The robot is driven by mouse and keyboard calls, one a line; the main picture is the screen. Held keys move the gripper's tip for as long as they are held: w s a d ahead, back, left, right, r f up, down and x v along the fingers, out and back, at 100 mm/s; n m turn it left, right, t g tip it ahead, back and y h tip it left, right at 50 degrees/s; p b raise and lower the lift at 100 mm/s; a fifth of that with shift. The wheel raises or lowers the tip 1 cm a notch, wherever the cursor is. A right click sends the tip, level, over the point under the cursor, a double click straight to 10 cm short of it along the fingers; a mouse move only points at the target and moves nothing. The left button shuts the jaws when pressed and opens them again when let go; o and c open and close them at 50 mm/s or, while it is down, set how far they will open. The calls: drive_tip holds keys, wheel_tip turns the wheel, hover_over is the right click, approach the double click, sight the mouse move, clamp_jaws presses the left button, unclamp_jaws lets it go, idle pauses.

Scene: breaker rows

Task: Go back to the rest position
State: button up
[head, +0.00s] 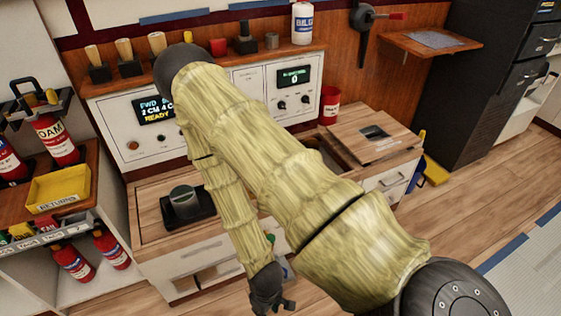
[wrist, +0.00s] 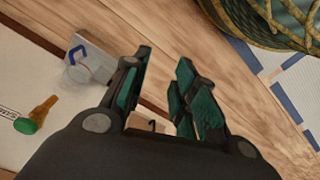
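My gripper (head: 272,301) hangs low at the bottom middle of the head view, in front of the wooden-topped cabinet. In the wrist view my gripper (wrist: 160,90) shows its two teal-padded fingers apart, with nothing held between them. Wooden floor shows beyond the fingertips. My arm crosses the head view and hides part of the counter and the white panel.
A wooden-topped cabinet (head: 155,222) stands behind my gripper. At left a shelf holds red extinguishers (head: 55,135) and a yellow returns tray (head: 60,188). A white panel with displays (head: 293,77) stands at the back. Open floor (head: 480,205) lies right.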

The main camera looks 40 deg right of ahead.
drive_tip(key=shift+m, duration=0.9)
drive_tip(key=s, duration=0.5)
drive_tip(key=shift+s+d, duration=0.35)
drive_tip(key=shift+s, duration=0.05)
wheel_tip(320, 180, up, 20)
drive_tip(key=p, duration=1.9)
drive_tip(key=shift+f, duration=0.25)
